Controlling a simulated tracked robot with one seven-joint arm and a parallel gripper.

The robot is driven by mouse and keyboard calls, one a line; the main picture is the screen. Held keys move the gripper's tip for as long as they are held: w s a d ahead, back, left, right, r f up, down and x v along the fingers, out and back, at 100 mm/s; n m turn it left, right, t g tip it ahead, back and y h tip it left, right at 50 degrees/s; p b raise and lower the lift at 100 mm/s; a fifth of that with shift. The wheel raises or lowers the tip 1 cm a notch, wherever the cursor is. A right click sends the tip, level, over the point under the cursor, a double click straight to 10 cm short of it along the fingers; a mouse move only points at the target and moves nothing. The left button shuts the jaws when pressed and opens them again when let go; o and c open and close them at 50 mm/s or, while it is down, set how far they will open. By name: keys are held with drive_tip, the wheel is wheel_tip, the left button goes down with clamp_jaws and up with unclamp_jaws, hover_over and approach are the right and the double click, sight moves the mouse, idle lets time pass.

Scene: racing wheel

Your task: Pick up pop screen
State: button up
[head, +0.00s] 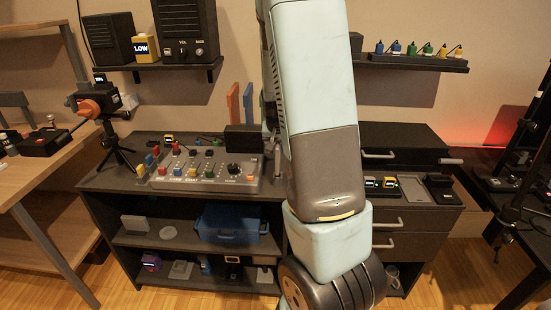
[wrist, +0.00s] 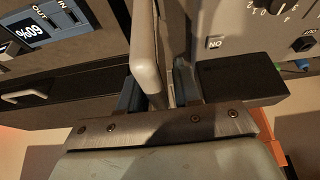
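I cannot make out the pop screen for certain in either view. In the wrist view, a pale, rounded, upright piece (wrist: 146,55) stands between the two fingers of my gripper (wrist: 158,92); it may be the pop screen's rim seen edge-on. The fingers are apart, one on each side of this piece, and a dark gap shows on its right. Firm contact with it is not visible. In the head view my arm hides my gripper and whatever is between its fingers.
A mixer panel (head: 205,172) lies left of my arm on a dark cabinet. A drawer unit (head: 400,141) stands right of it. A camera on a small tripod (head: 118,150) stands at the left. Shelves with speakers (head: 186,28) and small coloured items hang above.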

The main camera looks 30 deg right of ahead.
clamp_jaws()
